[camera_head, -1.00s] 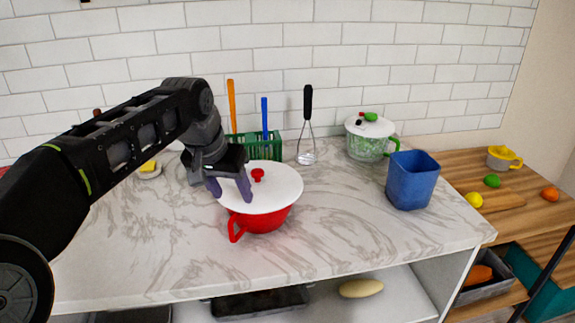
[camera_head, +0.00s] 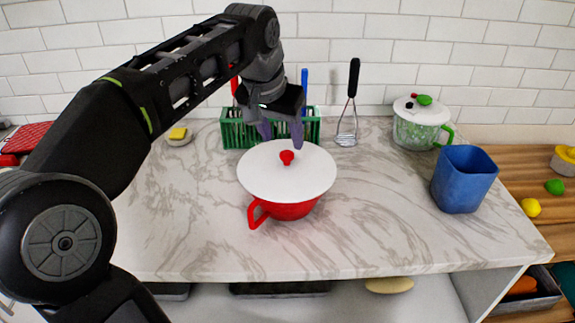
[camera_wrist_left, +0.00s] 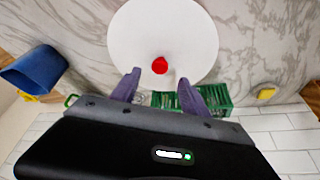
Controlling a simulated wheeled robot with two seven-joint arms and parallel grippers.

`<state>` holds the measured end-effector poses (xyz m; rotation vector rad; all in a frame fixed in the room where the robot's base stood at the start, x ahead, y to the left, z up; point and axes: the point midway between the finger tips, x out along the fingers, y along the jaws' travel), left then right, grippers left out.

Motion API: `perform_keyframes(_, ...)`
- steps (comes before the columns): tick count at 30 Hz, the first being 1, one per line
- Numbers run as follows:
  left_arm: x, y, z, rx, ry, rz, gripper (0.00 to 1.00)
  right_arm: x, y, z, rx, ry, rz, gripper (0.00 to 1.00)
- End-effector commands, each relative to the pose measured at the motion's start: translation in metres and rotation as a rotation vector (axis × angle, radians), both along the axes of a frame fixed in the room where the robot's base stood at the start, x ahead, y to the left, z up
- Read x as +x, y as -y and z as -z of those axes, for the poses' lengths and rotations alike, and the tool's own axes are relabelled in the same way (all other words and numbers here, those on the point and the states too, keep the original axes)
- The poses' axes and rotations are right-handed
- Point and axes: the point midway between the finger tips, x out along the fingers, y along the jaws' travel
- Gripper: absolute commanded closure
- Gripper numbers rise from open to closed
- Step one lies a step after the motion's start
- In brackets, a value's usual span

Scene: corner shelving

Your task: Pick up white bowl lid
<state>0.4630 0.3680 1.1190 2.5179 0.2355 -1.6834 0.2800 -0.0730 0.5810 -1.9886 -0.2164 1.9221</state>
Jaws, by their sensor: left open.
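The white bowl lid (camera_head: 262,178) with a red knob (camera_head: 287,157) sits on a red bowl (camera_head: 284,211) in the middle of the marble counter. My left gripper (camera_head: 283,140) is open and empty, just behind and above the knob. In the left wrist view the lid (camera_wrist_left: 150,35) and its red knob (camera_wrist_left: 160,66) lie ahead of the spread purple fingers (camera_wrist_left: 158,84), with the knob apart from both. My right gripper is in neither view.
A green basket (camera_head: 236,133) with utensils stands behind the lid. A blue cup (camera_head: 462,182) and a lidded green-patterned pot (camera_head: 415,134) stand at right. The front counter is clear.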

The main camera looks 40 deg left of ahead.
Motion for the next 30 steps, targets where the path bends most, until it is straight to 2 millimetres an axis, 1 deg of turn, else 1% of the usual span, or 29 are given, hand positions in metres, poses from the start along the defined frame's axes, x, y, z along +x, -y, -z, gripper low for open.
perform_keyframes(10, 0.002, 0.000, 0.004, 0.000, 0.000, 0.000, 0.47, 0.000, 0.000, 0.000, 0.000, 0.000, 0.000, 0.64)
perform_keyframes(14, 0.005, -0.001, 0.016, -0.001, -0.003, -0.001, 0.47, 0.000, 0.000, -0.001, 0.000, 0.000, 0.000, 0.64)
perform_keyframes(18, 0.013, -0.002, 0.037, -0.001, -0.004, -0.001, 0.47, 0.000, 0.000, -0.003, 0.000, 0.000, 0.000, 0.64)
perform_keyframes(21, 0.017, -0.003, 0.047, -0.001, -0.001, -0.001, 0.47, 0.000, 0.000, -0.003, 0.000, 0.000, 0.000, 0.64)
perform_keyframes(24, 0.019, -0.003, 0.050, 0.000, 0.000, -0.001, 0.47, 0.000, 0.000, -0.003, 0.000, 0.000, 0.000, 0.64)
perform_keyframes(30, 0.019, -0.003, 0.050, 0.000, 0.001, 0.000, 0.47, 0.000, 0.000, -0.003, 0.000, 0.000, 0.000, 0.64)
